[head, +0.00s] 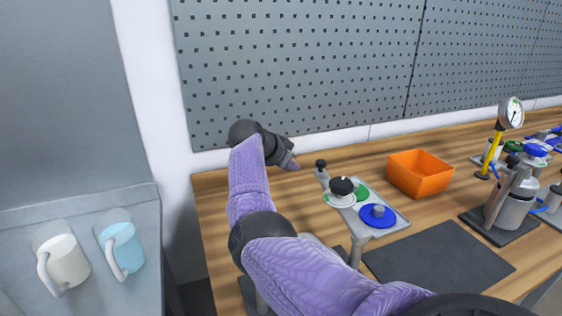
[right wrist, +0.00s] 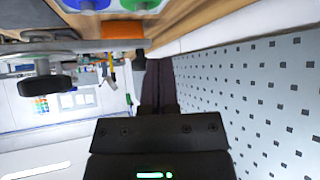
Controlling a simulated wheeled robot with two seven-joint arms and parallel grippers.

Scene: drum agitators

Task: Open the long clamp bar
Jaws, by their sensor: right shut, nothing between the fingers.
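A grey stand (head: 385,222) on the wooden bench holds a black knob on a white disc (head: 341,190), a green disc (head: 361,193) and a blue disc (head: 377,216). A short grey bar with a black knob (head: 320,164) sticks up at its far left end. I cannot tell for certain which part is the long clamp bar. My right gripper (head: 294,161) is left of that bar, near the wall, apart from it. It also shows in the right wrist view (right wrist: 158,85), shut and empty. A black round knob (right wrist: 45,88) is left there. My left gripper is out of view.
An orange bin (head: 419,174) stands right of the stand. A dark mat (head: 440,256) lies in front. A steel vessel (head: 512,208) and a pressure gauge (head: 511,112) are further right. A pegboard (head: 300,70) is behind.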

